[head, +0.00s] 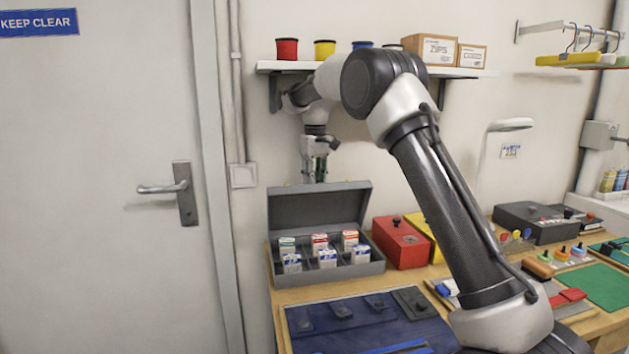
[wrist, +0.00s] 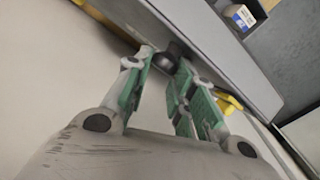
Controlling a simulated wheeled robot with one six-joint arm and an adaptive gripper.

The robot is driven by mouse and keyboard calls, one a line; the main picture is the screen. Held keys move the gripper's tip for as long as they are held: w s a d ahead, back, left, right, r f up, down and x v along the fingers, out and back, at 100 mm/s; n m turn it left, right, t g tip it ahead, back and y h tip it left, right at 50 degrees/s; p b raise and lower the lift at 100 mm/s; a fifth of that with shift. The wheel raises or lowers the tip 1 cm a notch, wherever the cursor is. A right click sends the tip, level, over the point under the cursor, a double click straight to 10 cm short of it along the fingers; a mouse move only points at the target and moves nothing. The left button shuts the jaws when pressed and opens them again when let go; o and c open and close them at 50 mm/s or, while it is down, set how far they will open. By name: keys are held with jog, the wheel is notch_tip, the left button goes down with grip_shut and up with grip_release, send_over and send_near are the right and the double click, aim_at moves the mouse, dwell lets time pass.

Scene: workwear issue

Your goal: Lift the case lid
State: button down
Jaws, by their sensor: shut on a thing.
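A grey case (head: 330,275) stands at the left of the bench, its lid (head: 318,208) raised to about upright at the back. The lid also shows in the wrist view (wrist: 225,55) as a grey panel. My gripper (head: 316,176) is at the lid's top edge, reaching down from above and behind. In the wrist view, my gripper (wrist: 160,82) has its green-padded fingers closed around a dark round knob (wrist: 173,50) on the lid. The fingers hide part of the knob. In the head view the knob is hidden.
Several small boxes (head: 327,258) stand inside the case. A red box (head: 402,244) is close to its right, and a blue tool roll (head: 365,325) lies in front. A door (head: 110,210) is at left.

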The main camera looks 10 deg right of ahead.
jog(key=shift+d+f, duration=0.45)
jog(key=shift+f, duration=0.1)
jog(key=c, duration=1.5)
grip_release()
jog(key=o, duration=0.3)
jog(key=shift+d+f, duration=0.1)
jog(key=shift+d, duration=0.05)
jog(key=shift+a+r, duration=0.2)
jog(key=shift+a, duration=0.05)
